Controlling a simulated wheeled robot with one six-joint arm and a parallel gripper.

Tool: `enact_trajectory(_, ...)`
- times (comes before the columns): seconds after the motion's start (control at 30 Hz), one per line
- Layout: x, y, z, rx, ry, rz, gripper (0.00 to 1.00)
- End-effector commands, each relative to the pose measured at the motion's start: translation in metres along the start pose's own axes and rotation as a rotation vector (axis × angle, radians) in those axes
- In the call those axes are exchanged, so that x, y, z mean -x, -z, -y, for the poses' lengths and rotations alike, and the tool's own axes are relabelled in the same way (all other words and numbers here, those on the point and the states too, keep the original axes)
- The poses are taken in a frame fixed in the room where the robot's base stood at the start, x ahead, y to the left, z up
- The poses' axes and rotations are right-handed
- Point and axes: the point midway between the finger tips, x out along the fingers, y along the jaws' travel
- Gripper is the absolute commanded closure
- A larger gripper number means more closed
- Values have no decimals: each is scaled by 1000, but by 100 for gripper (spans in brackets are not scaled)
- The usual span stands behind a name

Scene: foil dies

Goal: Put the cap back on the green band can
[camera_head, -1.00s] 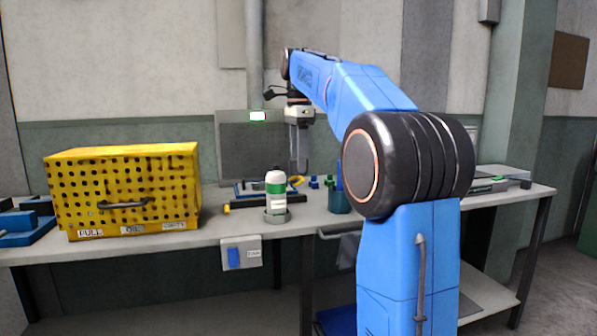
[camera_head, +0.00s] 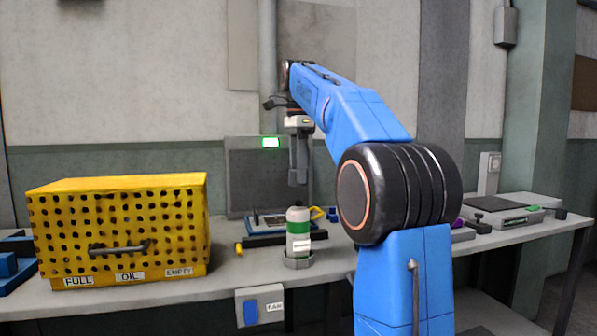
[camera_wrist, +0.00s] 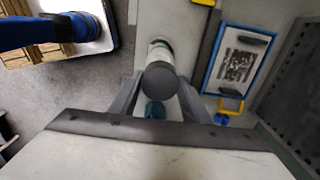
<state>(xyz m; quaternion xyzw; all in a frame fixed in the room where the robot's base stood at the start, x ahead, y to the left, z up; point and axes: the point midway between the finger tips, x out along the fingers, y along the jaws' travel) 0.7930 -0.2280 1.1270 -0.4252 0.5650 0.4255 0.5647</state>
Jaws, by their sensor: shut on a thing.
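The green band can (camera_head: 298,243) stands upright in a small grey holder (camera_head: 299,262) near the front edge of the bench. It is white with a green band. My gripper (camera_head: 298,180) points down just above the can, with a gap between them in the head view. In the wrist view my gripper (camera_wrist: 160,82) is shut on a round dark grey cap (camera_wrist: 160,79). The can (camera_wrist: 159,48) shows partly behind the cap there, so its top is mostly hidden.
A yellow perforated box (camera_head: 120,235) stands at the left of the bench. A dark tray with a yellow-handled item (camera_head: 318,213) lies behind the can. A grey scale-like device (camera_head: 500,210) stands at the right. A labelled box (camera_head: 260,306) hangs at the front edge.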

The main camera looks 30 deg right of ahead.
Motion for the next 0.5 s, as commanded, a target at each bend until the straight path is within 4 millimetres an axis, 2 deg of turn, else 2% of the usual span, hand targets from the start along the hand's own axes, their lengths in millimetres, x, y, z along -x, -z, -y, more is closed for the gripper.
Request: enact_trajectory(0.5, -35, 0, -1, 0, -1, 0, 78)
